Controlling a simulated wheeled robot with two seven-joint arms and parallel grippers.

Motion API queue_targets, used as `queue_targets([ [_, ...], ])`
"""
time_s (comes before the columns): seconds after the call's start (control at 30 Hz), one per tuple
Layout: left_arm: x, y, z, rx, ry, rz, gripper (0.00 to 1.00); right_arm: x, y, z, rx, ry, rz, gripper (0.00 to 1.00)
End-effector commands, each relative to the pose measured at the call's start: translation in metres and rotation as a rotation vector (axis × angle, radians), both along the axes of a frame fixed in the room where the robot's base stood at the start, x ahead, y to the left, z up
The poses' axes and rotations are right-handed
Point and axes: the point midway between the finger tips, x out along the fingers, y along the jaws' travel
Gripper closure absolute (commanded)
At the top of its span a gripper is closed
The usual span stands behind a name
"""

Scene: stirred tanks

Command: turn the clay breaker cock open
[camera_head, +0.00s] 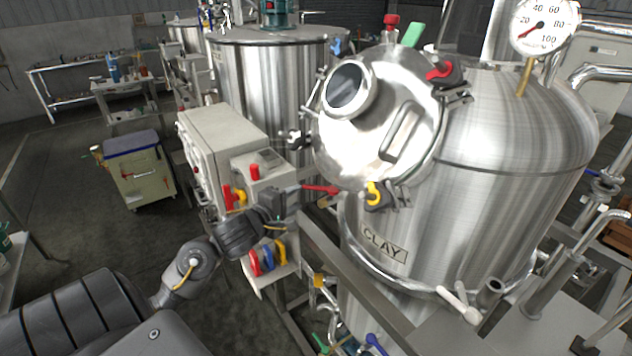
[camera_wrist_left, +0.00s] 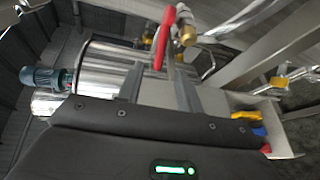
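The steel tank labelled CLAY (camera_head: 480,215) stands at the right in the head view, with its round hatch (camera_head: 375,145) facing me. A red lever (camera_head: 321,189) sticks out just below the hatch's left side. A red lever (camera_wrist_left: 165,38) with a brass fitting (camera_wrist_left: 187,33) shows at the top of the left wrist view; it looks like the cock's handle. My left gripper (camera_head: 291,202) is at the lever's left end. In the wrist view its fingers (camera_wrist_left: 157,87) stand apart, near the lever's lower end. I cannot tell whether they touch it. My right gripper is out of view.
A beige control box (camera_head: 215,140) and a holder with red, yellow and blue handles (camera_head: 268,258) are close to my left arm. Open floor lies left.

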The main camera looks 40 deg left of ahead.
Motion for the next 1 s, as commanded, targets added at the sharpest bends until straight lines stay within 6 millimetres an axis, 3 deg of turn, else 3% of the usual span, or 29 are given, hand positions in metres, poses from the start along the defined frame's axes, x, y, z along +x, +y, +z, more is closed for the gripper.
queue_targets([
  [0.27,0.017,0.002,-0.003,-0.006,-0.002,0.002,0.64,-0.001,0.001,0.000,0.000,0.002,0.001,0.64],
  [0.7,0.091,0.010,-0.016,-0.004,0.001,0.002,0.64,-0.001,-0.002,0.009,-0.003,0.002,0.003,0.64],
  [1.0,0.106,0.012,-0.020,-0.002,0.000,0.001,0.64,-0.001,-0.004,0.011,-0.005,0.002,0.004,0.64],
])
